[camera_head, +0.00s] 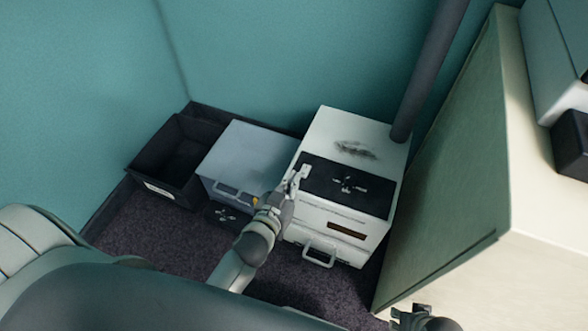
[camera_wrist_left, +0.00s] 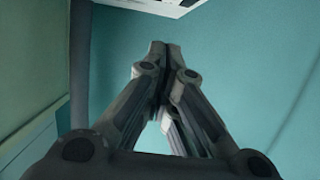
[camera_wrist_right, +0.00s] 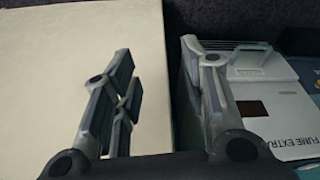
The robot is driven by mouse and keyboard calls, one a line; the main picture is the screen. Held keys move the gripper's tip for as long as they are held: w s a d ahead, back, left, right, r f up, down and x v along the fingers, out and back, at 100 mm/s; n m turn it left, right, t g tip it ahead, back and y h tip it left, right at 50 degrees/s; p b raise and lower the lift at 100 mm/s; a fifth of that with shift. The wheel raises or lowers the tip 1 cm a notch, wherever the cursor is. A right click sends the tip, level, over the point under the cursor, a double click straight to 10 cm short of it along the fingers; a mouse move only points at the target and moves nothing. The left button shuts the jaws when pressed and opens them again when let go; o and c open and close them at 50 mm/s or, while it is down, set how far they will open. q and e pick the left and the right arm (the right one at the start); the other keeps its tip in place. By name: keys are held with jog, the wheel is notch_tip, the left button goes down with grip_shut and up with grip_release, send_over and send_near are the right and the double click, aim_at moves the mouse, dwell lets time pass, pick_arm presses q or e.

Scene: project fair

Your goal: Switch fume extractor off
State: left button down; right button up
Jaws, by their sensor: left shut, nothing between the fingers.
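The fume extractor (camera_head: 312,222) is a white box on the floor with a black top panel (camera_head: 372,198), a dark smudge behind it and a front handle. Its front shows a dark brown window (camera_head: 346,229); I cannot make out a switch. It also shows in the right wrist view (camera_wrist_right: 292,130), with part of its lettering. My left gripper (camera_head: 300,172) is shut and empty, its tips over the left edge of the black panel in the head view; whether they touch cannot be told. My right gripper (camera_head: 412,318) is open and empty, seen also in the right wrist view (camera_wrist_right: 158,55).
A grey-blue box (camera_head: 245,155) and a black open bin (camera_head: 165,190) stand left of the extractor. A dark pipe (camera_head: 425,75) rises at its back right. A pale table with a green side panel (camera_head: 455,190) stands at right. Dark carpet (camera_head: 140,225) lies in front.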

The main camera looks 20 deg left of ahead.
pick_arm(q)
jog(key=shift+w+a+r, duration=0.15)
jog(key=shift+a+r, duration=0.15)
jog(key=shift+r, duration=0.45)
pick_arm(e)
jog(key=shift+w+a+r, duration=0.1)
jog(key=shift+w+r, duration=0.05)
jog(key=shift+r, duration=0.3)
pick_arm(q)
jog(key=b, duration=0.2)
send_over(304, 171)
notch_tip(304, 171, down, 2)
jog(key=shift+f, duration=0.25)
notch_tip(304, 171, down, 3)
jog(key=shift+r+b, duration=0.1)
jog(key=shift+b, duration=0.75)
jog(key=shift+f, duration=0.6)
pick_arm(e)
jog(key=v, duration=0.9)
jog(key=shift+w+r+t, duration=0.2)
jog(key=shift+w+t, duration=0.15)
jog(key=shift+t, duration=0.05)
pick_arm(q)
jog(key=shift+r, duration=0.1)
pick_arm(e)
jog(key=shift+r, duration=0.15)
